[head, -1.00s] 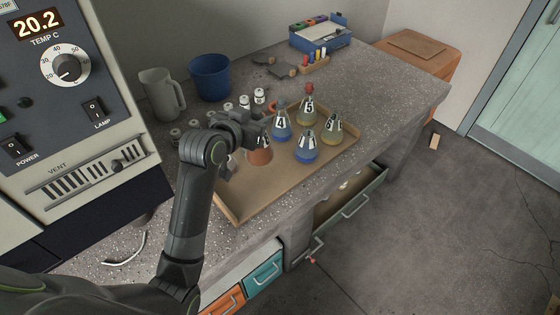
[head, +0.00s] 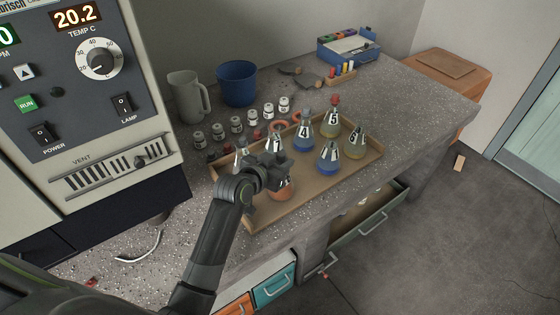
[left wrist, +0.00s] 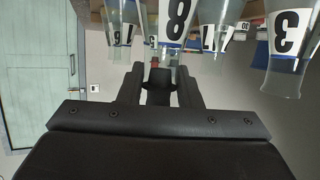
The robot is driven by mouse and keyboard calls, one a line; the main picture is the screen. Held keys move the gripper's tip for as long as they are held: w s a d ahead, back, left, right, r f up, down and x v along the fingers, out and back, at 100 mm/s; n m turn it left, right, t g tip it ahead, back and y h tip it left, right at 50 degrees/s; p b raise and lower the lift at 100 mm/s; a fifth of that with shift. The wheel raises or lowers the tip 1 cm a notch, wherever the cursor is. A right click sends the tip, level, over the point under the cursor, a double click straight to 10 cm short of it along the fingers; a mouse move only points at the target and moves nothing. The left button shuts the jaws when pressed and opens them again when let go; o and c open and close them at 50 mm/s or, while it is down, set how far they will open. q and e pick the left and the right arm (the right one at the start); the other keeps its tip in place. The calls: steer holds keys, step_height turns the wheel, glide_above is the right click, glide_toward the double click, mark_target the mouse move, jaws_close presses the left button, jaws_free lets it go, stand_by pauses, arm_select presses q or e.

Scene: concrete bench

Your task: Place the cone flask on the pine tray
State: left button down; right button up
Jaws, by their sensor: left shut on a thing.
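My left gripper (head: 268,172) is shut on a cone flask with orange liquid (head: 285,190) over the near left part of the pine tray (head: 250,228). The gripper hides much of this flask, and I cannot tell whether its base touches the tray. In the left wrist view the fingers (left wrist: 160,88) are close together below several numbered flasks. On the tray stand flask 4 (head: 304,128), flask 5 (head: 333,118), flask 6 (head: 355,145) and a blue flask (head: 328,160). Flask 1 (head: 275,143) is behind the gripper. My right gripper is out of view.
Several white-labelled jars (head: 236,124) stand behind the tray. A grey jug (head: 188,98) and a blue bucket (head: 237,83) stand at the back. A large control unit (head: 110,120) blocks the left. An open drawer (head: 375,222) lies below the tray.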

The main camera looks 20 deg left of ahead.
arm_select(q)
steer(key=c, duration=1)
jaws_free()
steer(key=shift+c, duration=0.2)
steer(key=shift+r, duration=0.2)
steer(key=v, duration=1.2)
steer(key=shift+f, duration=0.1)
